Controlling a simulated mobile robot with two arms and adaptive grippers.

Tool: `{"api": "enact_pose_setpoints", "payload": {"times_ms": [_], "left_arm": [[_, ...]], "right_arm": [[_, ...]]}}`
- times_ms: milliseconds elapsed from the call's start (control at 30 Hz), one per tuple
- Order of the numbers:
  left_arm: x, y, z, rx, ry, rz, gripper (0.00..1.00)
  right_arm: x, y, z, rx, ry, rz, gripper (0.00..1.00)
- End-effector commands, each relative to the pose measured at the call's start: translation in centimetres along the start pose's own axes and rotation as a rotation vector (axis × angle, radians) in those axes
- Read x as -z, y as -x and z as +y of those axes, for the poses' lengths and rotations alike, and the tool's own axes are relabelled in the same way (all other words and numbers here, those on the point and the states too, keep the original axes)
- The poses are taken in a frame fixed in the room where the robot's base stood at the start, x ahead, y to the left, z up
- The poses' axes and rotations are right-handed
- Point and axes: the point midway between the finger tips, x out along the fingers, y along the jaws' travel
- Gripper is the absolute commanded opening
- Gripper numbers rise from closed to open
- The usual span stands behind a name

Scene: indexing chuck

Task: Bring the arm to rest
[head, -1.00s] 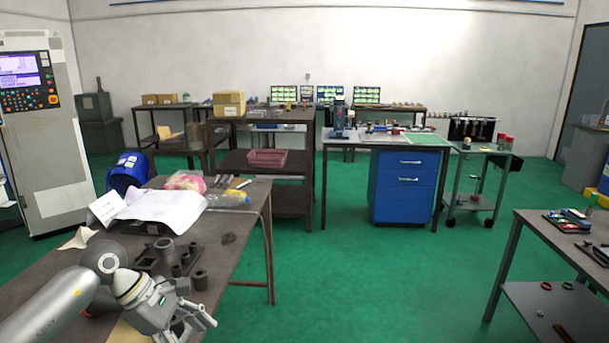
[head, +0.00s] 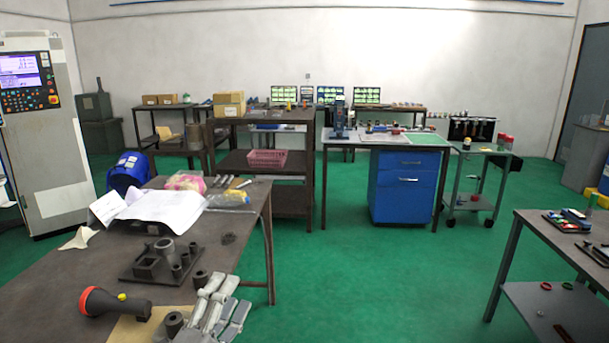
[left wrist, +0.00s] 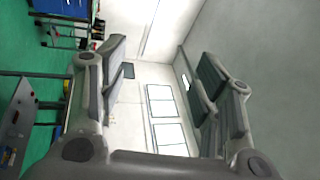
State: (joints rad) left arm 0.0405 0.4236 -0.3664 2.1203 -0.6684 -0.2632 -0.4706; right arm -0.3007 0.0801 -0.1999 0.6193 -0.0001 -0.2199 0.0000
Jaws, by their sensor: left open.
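My left gripper (head: 222,308) is low in the head view, in front of the near table's right front part. It also shows in the left wrist view (left wrist: 160,85), where its two fingers stand well apart with nothing between them. It is open and empty. Only the gripper end of my left arm shows in the head view; the rest is out of the picture. My right gripper is not in view. A dark fixture plate with cylindrical sockets (head: 163,262) lies on the near table (head: 60,290), just beyond the gripper.
A black and red flashlight-like tool (head: 112,303) lies at the near table's front beside a tan sheet. Papers (head: 165,207) and a pink-yellow bag (head: 186,181) lie farther back. A control cabinet (head: 45,140) stands left. Green floor (head: 390,280) is clear to the right.

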Motion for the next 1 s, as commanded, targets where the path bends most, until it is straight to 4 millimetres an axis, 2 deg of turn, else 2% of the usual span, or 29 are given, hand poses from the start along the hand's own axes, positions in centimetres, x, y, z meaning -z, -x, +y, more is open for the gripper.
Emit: {"api": "enact_pose_setpoints", "payload": {"times_ms": [133, 267, 300, 400, 500, 700, 833, 867, 1000], "left_arm": [[-3.8, 4.6, 5.2, -0.189, 0.334, -0.282, 0.59], [-5.5, 10.4, 10.2, -0.367, 0.599, -0.531, 0.59], [-5.7, 12.5, 11.7, -0.423, 0.675, -0.608, 0.59], [-5.2, 18.0, 14.9, -0.563, 0.846, -0.794, 0.59], [-4.0, 22.9, 17.0, -0.685, 0.977, -0.95, 0.59], [-0.9, 31.0, 18.9, -0.886, 1.148, -1.198, 0.59], [1.3, 35.5, 18.9, -1.002, 1.224, -1.335, 0.59], [1.5, 36.0, 19.3, -1.017, 1.232, -1.354, 0.59], [0.9, 35.8, 23.0, -1.024, 1.218, -1.354, 0.59]], "right_arm": [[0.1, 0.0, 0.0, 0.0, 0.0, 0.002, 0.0], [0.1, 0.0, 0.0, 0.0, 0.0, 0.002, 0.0], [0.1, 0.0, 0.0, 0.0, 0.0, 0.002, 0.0], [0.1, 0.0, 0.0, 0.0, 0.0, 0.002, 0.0], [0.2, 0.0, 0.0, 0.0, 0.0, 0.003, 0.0], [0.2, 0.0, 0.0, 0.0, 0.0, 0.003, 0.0], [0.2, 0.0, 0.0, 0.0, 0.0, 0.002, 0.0], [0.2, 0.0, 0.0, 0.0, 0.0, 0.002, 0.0], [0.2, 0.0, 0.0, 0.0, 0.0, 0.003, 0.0]]}}
